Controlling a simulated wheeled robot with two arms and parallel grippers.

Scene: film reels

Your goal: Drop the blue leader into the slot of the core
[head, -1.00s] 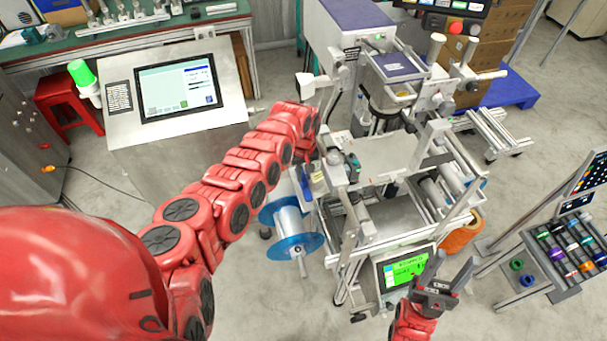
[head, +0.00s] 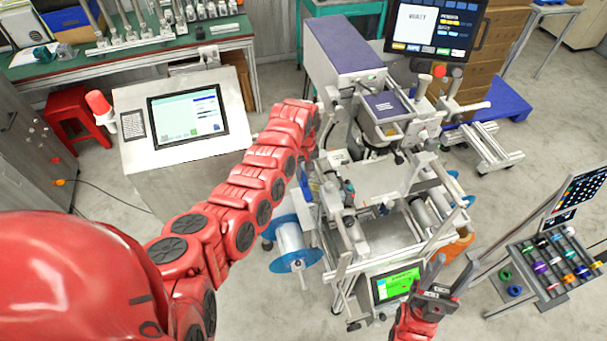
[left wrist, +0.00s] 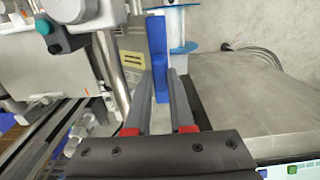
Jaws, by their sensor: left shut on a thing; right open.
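My left gripper (left wrist: 161,85) is shut on a blue strip-like piece, the blue leader (left wrist: 160,65), upright between its two grey fingers in the left wrist view. In the head view, a small blue patch (head: 304,186) below the left arm's end looks like the same leader; the arm hides most of that gripper. A white spool with blue flanges (head: 290,237) stands just below it, and also shows in the left wrist view (left wrist: 177,25). I cannot tell which part is the core, and no slot is clear. My right gripper (head: 454,272) is open and empty at lower right.
The metal winding machine (head: 375,185) fills the middle, close to the left gripper. A console with a screen (head: 185,125) stands left of it. A small green-lit display (head: 398,284) is near the right gripper. A rack of coloured rolls (head: 550,262) stands at far right.

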